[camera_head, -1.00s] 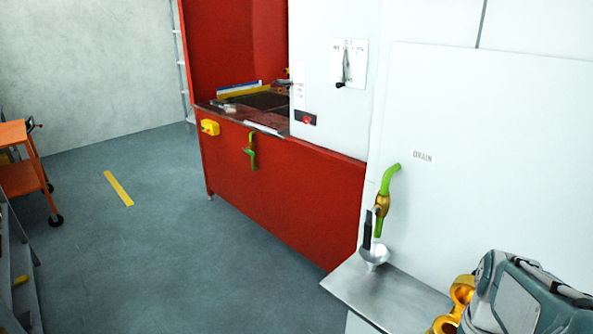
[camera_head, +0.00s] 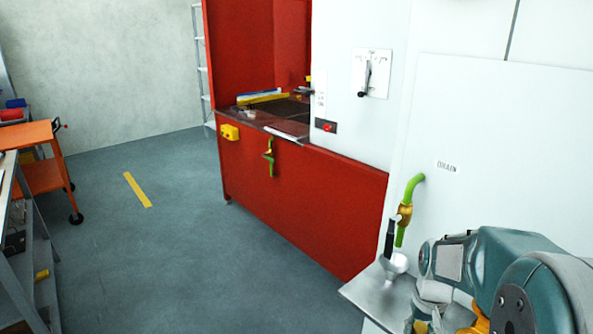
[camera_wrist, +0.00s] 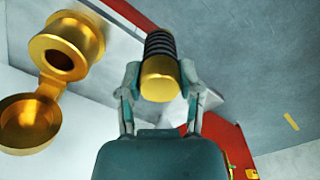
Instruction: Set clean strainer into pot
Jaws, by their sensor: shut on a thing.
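My gripper (camera_wrist: 160,85) is shut on the strainer (camera_wrist: 160,78), a short cylinder with a gold end and a dark ribbed body, held between both fingertips in the wrist view. The gold pot (camera_wrist: 90,42) is at the upper left of that view, apart from the strainer. Its round mouth is open and its gold cap (camera_wrist: 28,122) hangs open beside it. In the head view, my arm covers much of the lower right. Gold parts (camera_head: 480,322) show partly behind it, and the strainer cannot be made out clearly there.
A green drain pipe (camera_head: 412,190) with a brass valve stands over a pale funnel (camera_head: 394,265) at the metal ledge (camera_head: 365,293), close to my arm. A red machine (camera_head: 300,205) stands behind. The floor at left is open, with an orange cart (camera_head: 35,150) beyond.

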